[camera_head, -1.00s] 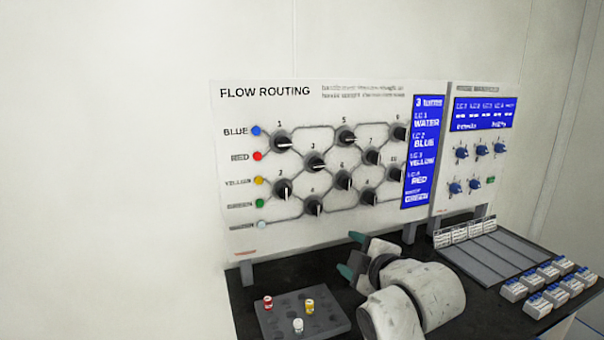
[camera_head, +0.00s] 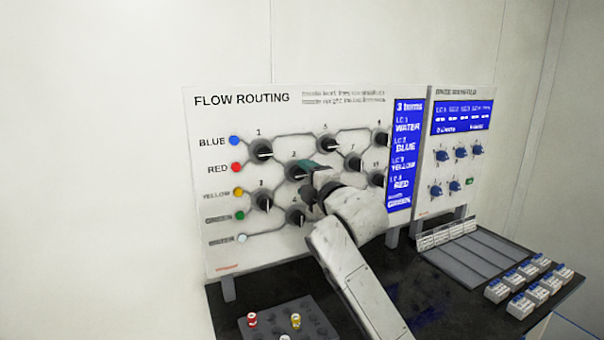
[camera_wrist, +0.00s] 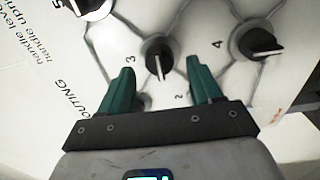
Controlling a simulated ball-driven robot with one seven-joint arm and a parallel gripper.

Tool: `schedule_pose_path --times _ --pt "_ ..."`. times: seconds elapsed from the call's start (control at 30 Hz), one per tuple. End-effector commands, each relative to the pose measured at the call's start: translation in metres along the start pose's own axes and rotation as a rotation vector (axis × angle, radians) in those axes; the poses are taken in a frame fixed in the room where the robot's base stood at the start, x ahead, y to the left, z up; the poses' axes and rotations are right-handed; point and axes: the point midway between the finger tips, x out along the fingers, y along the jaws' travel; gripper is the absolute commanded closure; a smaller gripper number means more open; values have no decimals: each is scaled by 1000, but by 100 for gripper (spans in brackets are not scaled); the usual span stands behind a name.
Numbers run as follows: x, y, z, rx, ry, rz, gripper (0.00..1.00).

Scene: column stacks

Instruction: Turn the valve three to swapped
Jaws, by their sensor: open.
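Valve three (camera_wrist: 158,53) is a black knob with a white handle line on the flow routing panel (camera_head: 240,120). I cannot tell how far the fingertips are from the panel. My gripper also shows in front of the panel in the head view (camera_head: 307,183).
Valve four (camera_wrist: 262,43) is close beside the right finger. A blue screen (camera_head: 405,160) is right of the valves. A dark tray (camera_head: 270,312) with small vials lies below.

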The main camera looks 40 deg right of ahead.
Motion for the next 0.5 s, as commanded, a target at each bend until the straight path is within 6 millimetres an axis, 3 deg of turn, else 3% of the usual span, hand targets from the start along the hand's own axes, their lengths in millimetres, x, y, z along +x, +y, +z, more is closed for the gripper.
schedule_pose_path --times 0.2,0.5 --pt "20 1 0 -1 1 0 36" --pt "24 0 0 1 0 0 36"
